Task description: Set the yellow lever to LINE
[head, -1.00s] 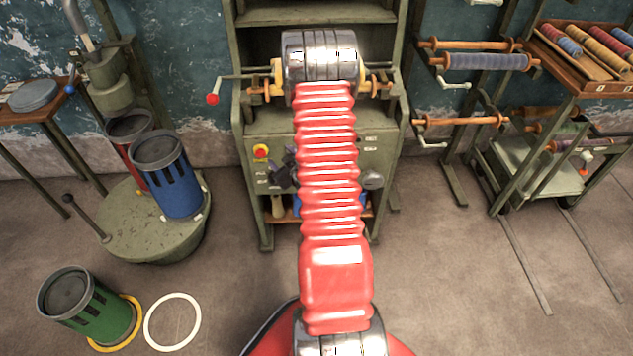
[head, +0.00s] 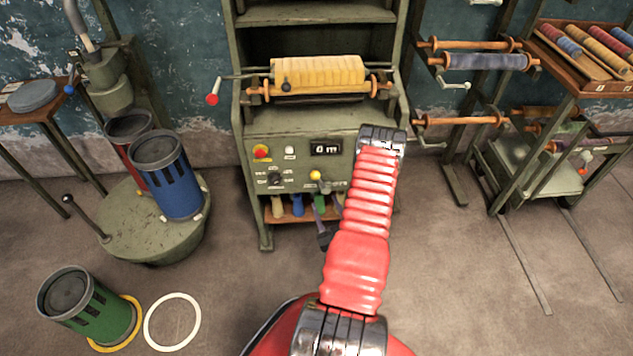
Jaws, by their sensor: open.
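The yellow lever (head: 315,175) shows as a round yellow knob on the front panel of the green machine (head: 290,150), below the display. Small label plates sit around it, too small to read, so I cannot tell its setting. My red arm reaches up just right of it and hides the panel's right part. My gripper (head: 325,236) shows only as a small dark part left of the arm, below the lever and apart from it. The rest of it is hidden behind the arm. No held thing shows.
The panel also has a red button (head: 261,152), a black dial (head: 275,180) and a display (head: 326,149) reading 0 m. A yellow wound roll (head: 318,75) sits above. Coloured pieces stand on the low shelf.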

